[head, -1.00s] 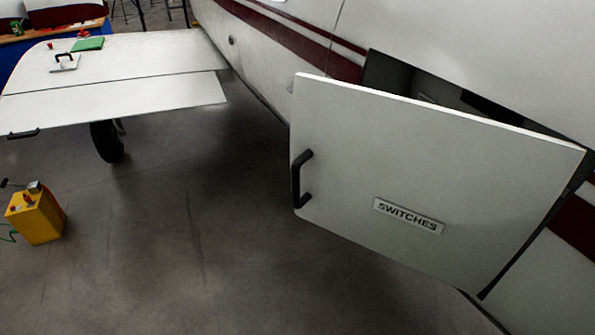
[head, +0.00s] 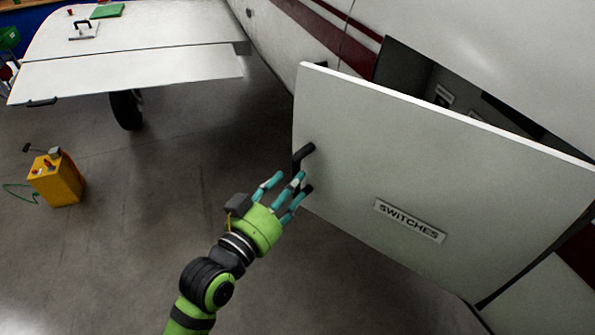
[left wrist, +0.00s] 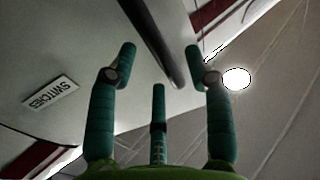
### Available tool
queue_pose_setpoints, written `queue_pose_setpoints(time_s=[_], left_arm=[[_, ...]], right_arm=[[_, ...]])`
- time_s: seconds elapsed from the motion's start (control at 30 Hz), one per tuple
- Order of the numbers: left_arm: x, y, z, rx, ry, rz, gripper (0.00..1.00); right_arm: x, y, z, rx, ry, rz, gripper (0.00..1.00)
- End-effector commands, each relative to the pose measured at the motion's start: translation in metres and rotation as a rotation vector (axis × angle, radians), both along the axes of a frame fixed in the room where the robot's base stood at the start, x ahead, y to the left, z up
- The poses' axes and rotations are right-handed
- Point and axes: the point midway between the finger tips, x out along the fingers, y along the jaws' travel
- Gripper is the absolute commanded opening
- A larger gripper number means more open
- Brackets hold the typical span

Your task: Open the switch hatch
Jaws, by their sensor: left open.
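The switch hatch (head: 400,150) is a white panel labelled SWITCHES that stands swung out from the aircraft's side, with part of the dark opening (head: 405,72) showing behind it. Its black handle (head: 303,154) is near the left edge of the panel. My left gripper (head: 290,190) has teal fingers, is open, and is at the handle's lower part, partly hiding it. In the left wrist view the handle (left wrist: 155,45) runs between the spread fingers (left wrist: 160,75); whether they touch it I cannot tell. The SWITCHES label also shows there (left wrist: 50,105). My right gripper is not in view.
A white wing or tail surface (head: 130,70) juts out at the upper left, with a wheel (head: 126,110) below it. A yellow box (head: 57,178) stands on the floor at the left. The floor (head: 130,240) between is clear.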

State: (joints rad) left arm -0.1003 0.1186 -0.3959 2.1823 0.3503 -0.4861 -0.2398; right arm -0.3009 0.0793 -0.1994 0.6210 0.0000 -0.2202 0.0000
Motion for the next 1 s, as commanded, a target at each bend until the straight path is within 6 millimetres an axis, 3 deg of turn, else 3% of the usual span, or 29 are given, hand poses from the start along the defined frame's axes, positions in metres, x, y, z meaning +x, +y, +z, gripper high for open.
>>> queue_pose_setpoints(time_s=[0.2, 0.57, 0.7, 1.0], left_arm=[[0.023, -0.015, 0.001, -0.002, 0.001, 0.0, 0.51], [0.028, -0.018, 0.0, 0.001, 0.001, 0.0, 0.51], [0.028, -0.018, 0.0, 0.001, 0.001, 0.0, 0.0], [0.028, -0.018, -0.001, 0.001, 0.0, -0.007, 0.0]], right_arm=[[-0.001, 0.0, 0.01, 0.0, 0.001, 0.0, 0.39], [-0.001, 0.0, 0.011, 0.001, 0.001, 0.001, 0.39], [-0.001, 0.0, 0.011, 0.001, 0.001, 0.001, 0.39], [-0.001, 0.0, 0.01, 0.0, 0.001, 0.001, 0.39]])
